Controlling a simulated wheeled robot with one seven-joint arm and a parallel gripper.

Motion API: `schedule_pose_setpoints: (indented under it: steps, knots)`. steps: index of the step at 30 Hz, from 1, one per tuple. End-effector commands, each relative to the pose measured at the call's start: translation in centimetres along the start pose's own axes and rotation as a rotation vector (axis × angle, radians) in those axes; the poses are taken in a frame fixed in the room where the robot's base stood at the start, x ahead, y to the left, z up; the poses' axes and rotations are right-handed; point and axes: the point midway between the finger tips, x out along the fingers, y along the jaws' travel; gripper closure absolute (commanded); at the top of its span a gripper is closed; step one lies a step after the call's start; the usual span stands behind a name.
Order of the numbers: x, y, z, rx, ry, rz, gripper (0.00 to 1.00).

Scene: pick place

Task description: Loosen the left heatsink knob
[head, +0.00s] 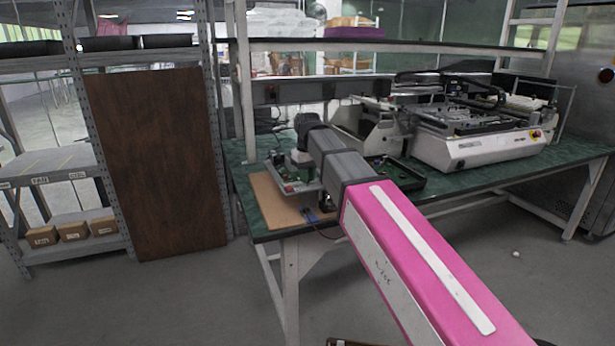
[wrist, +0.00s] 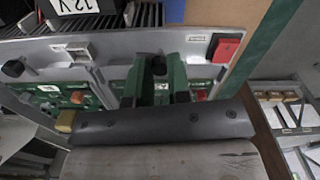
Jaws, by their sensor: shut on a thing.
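A grey panel (wrist: 110,45) fills the upper part of the wrist view, with green circuit boards (wrist: 50,93) below it. My gripper (wrist: 160,62) has two green fingers over the panel, shut on a black knob (wrist: 159,66) between them. The fingers hide the knob's sides and its base. A second black knob (wrist: 13,69) sits on the panel further left in the wrist view. I cannot tell from this view which is the left heatsink knob. In the head view my gripper (head: 300,156) points down at the small board unit (head: 290,186), mostly behind my arm.
The unit rests on a brown mat (head: 277,208) on the green bench (head: 245,180). A red switch (wrist: 226,47) is on the panel near the fingers. A white machine (head: 480,148) stands on the right of the bench. A shelf (head: 55,165) stands left.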

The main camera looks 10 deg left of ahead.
Motion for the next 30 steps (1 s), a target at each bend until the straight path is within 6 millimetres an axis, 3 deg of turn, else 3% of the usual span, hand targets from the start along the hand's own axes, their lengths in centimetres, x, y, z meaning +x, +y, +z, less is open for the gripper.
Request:
schedule_pose_setpoints:
  steps: [9, 23, 24, 25, 30]
  knots:
    - [0.00, -0.01, 0.02, -0.106, 0.000, 0.000, 1.00]
    - [0.00, -0.01, 0.01, -0.119, 0.000, 0.000, 1.00]
    - [0.00, -0.01, 0.01, -0.119, 0.000, 0.000, 0.69]
    - [0.00, -0.01, 0.01, -0.119, 0.000, 0.000, 0.59]
    - [0.00, 0.00, 0.00, -0.118, 0.000, 0.000, 0.56]
